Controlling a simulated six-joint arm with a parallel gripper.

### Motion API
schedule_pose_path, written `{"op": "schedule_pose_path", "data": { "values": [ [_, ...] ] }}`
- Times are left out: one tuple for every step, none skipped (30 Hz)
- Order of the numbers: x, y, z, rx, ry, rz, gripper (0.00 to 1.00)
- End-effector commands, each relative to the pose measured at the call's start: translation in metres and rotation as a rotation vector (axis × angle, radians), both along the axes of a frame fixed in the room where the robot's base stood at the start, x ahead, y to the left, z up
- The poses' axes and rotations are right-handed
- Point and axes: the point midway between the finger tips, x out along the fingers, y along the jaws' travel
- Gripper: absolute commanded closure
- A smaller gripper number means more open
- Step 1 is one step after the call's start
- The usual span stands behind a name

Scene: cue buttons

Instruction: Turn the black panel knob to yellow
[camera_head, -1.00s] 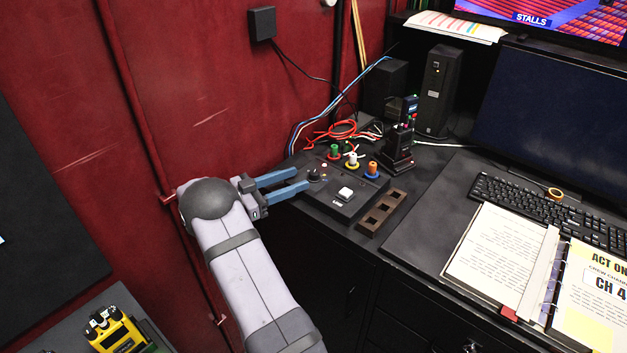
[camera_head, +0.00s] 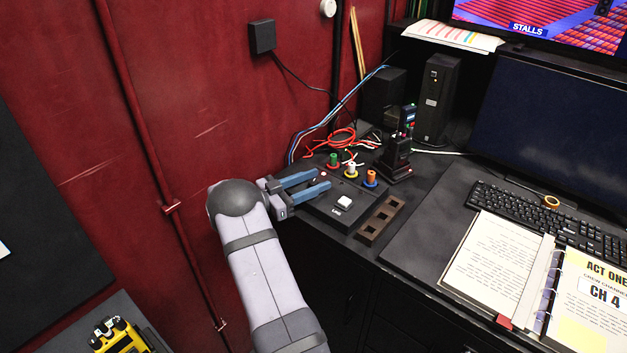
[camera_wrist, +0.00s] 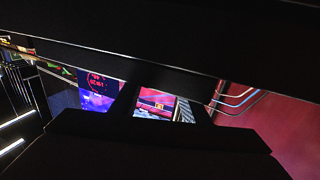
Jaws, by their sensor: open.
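The black panel (camera_head: 322,212) stands on the desk, with a white square button (camera_head: 344,202) on its top. My gripper (camera_head: 325,180) has two blue fingers, held apart and reaching over the left part of the panel. The black knob is not clearly seen now; the fingers cover the area where it showed earlier, and I cannot tell whether they touch it. The wrist view is mostly dark and does not show the knob clearly.
Green (camera_head: 333,160), white (camera_head: 351,169) and orange (camera_head: 371,178) plugs stand behind the panel's button. Red cables (camera_head: 342,138) and a black radio (camera_head: 397,155) are behind. The red wall (camera_head: 200,90) is close on the left.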

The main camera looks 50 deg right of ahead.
Motion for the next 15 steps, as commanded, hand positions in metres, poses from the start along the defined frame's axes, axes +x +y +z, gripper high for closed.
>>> {"op": "schedule_pose_path", "data": {
  "values": [
    [-0.0001, -0.0005, -0.0001, 0.0, 0.0, 0.0, 0.58],
    [-0.0001, -0.0005, -0.0002, 0.0, 0.0, 0.0, 0.58],
    [0.0001, -0.0004, -0.0003, 0.0, 0.0, 0.001, 0.58],
    [0.0001, -0.0004, -0.0003, 0.0, 0.0, 0.001, 0.58],
    [0.0001, -0.0004, -0.0003, 0.0, 0.0, 0.001, 0.58],
    [0.0001, -0.0003, -0.0003, 0.0, 0.0, 0.0, 0.58],
    [0.0001, -0.0003, -0.0002, 0.0, 0.0, 0.0, 0.63],
    [0.0001, -0.0003, -0.0002, 0.0, 0.0, 0.0, 0.7],
    [0.0001, -0.0003, -0.0002, 0.0, 0.0, 0.0, 0.8],
    [0.0001, -0.0003, -0.0002, 0.0, 0.0, 0.0, 0.87],
    [0.0001, -0.0003, -0.0002, 0.0, 0.0, 0.0, 0.94],
    [0.0, -0.0002, -0.0002, 0.0, 0.0, 0.0, 1.0],
    [0.0, -0.0002, -0.0002, 0.0, 0.0, 0.0, 1.0],
    [0.0, -0.0002, -0.0002, 0.0, 0.0, 0.0, 1.0],
    [0.0001, -0.0003, -0.0004, 0.0, 0.0, -0.001, 1.0]
  ]
}}
